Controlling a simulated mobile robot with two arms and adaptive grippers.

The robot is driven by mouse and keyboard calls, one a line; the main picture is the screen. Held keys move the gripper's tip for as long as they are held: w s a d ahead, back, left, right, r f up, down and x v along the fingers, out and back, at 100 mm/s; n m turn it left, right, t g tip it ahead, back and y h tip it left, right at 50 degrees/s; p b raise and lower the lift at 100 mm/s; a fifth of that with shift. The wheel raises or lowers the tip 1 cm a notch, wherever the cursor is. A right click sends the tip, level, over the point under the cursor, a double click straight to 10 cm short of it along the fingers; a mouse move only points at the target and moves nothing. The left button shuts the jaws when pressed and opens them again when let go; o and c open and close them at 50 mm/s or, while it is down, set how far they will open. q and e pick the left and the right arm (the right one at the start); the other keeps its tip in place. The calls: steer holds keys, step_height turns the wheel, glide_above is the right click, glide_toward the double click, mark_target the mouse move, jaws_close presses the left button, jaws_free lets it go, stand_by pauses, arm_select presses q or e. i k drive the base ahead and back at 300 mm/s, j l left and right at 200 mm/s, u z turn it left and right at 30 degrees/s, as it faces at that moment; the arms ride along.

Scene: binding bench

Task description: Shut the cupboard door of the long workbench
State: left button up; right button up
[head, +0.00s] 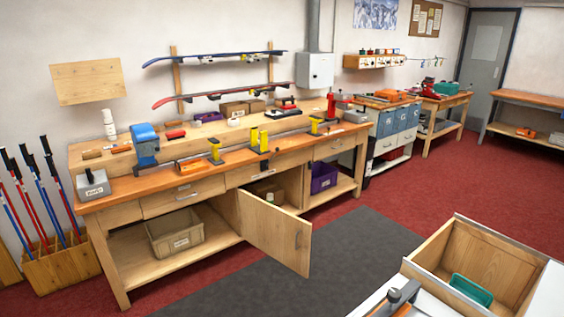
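The long workbench (232,175) stands against the wall, with an orange-brown top and pale wooden drawers. Its cupboard door (273,232) is a pale wooden panel below the drawers, near the middle of the bench. The door stands open, swung out from the front over the dark mat. Part of the cupboard interior (287,184) shows above the door, with small items inside; the rest is hidden behind the door. Neither of my grippers is in view.
A grey mat (345,260) on red carpet leaves clear floor before the bench. A wooden box (435,271) with a green tray (471,290) stands at lower right. A beige bin (176,232) sits on the lower shelf left of the door. Ski poles (50,185) stand far left.

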mark_target(283, 235)
steer(key=i+j, duration=0.2)
steer(key=i+j+z, duration=0.1)
steer(key=j, duration=0.35)
steer(key=i+j+z, duration=0.1)
steer(key=i+j, duration=0.35)
steer(key=j, duration=0.2)
steer(key=i+j, duration=0.15)
steer(key=i, duration=0.4)
steer(key=i+j, duration=0.2)
steer(key=i, duration=0.35)
steer(key=i+j+u, duration=0.1)
steer(key=i, duration=0.45)
